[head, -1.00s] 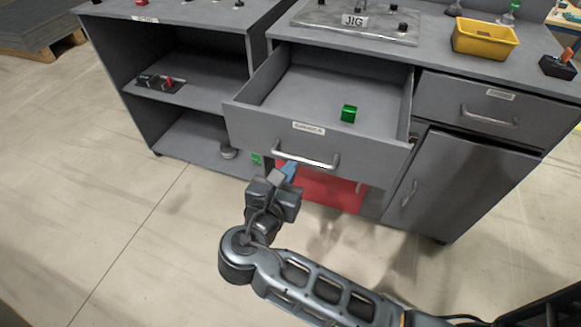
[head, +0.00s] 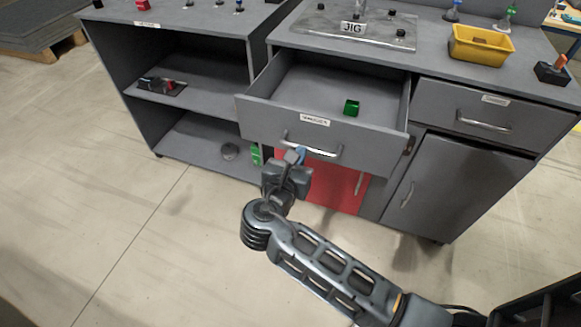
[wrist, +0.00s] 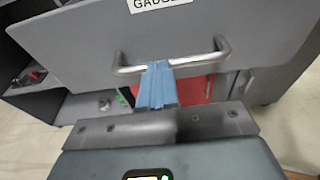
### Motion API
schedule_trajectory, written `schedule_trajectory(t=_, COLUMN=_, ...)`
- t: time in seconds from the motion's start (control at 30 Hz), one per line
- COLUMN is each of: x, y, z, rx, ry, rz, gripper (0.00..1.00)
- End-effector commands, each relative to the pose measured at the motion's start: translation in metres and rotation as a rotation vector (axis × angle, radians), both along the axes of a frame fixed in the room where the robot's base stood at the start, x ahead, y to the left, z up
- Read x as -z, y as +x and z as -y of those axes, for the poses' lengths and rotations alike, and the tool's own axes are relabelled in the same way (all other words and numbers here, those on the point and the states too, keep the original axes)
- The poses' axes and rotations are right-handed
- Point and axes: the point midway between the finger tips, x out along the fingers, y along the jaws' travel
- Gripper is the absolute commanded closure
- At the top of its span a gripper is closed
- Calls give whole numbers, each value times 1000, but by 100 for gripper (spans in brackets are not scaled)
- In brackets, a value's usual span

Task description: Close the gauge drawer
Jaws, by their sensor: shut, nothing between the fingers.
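The gauge drawer (head: 270,125) is pulled partly out of the grey bench, with a white label and a metal bar handle (head: 325,153) on its front. A green block (head: 351,108) lies inside it. My gripper (head: 299,152) is shut and empty, its blue fingers at the left part of the handle in the head view. In the wrist view the blue fingertips (wrist: 157,70) overlap the handle bar (wrist: 190,63) near its middle, below the label (wrist: 160,4). I cannot tell whether they touch the bar or the drawer front.
A closed drawer (head: 465,108) and a cabinet door (head: 460,190) are at the right. A red panel (head: 335,190) shows below the open drawer. An open shelf (head: 200,95) stands at the left. The bench top holds a jig plate (head: 330,32) and a yellow bin (head: 480,47).

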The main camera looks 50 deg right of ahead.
Motion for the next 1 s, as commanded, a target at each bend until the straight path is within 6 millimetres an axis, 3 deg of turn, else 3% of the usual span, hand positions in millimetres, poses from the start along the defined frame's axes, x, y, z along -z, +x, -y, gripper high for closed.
schedule_trajectory(t=0.6, x=0, y=58, z=162, rx=6, ry=2, rz=1, gripper=100)
schedule_trajectory(t=0.8, x=1, y=73, z=203, rx=5, ry=1, rz=2, gripper=100)
schedule_trajectory(t=1.0, x=1, y=83, z=230, rx=2, ry=0, rz=1, gripper=100)
